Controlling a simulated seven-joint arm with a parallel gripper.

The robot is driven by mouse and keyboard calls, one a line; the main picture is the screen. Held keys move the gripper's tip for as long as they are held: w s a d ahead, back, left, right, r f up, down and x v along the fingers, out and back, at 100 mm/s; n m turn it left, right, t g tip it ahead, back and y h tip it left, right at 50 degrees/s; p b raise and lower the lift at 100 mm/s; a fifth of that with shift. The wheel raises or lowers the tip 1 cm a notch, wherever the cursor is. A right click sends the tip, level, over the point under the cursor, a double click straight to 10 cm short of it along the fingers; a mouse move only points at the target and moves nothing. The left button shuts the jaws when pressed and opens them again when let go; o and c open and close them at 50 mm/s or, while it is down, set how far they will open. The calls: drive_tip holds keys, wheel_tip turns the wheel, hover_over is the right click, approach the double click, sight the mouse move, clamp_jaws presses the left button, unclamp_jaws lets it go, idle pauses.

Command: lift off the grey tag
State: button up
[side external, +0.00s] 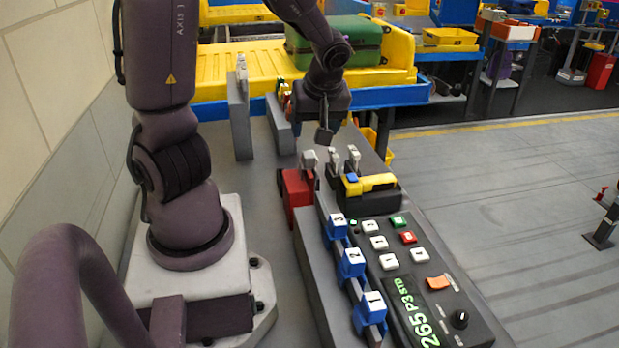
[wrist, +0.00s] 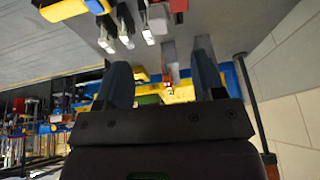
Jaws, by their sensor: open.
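Several small pale grey tag-like pieces stand beyond the keypad; I cannot tell for sure which is the grey tag. One piece (side external: 309,160) sits on top of a red block (side external: 297,194). Two more (side external: 333,160) (side external: 353,157) stand just right of it, by a black and yellow block (side external: 368,184). My gripper (side external: 324,136) hangs just above and beyond these pieces, apart from them. In the wrist view my gripper (wrist: 162,72) has its two fingers spread with nothing held between them. The pale pieces (wrist: 124,32) show past the fingertips there.
Blue blocks with white numbered caps (side external: 351,262) line the rail beside a dark keypad panel (side external: 425,285). A tall grey post (side external: 240,115) stands at the back left. A green case (side external: 345,40) lies on the yellow conveyor tray (side external: 235,65) behind.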

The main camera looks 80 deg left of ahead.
sight(306, 165)
drive_tip(key=shift+x, duration=6.25)
drive_tip(key=shift+d+f, duration=0.1)
drive_tip(key=shift+d, duration=0.1)
drive_tip(key=shift+c, duration=0.4)
drive_tip(key=c, duration=0.9)
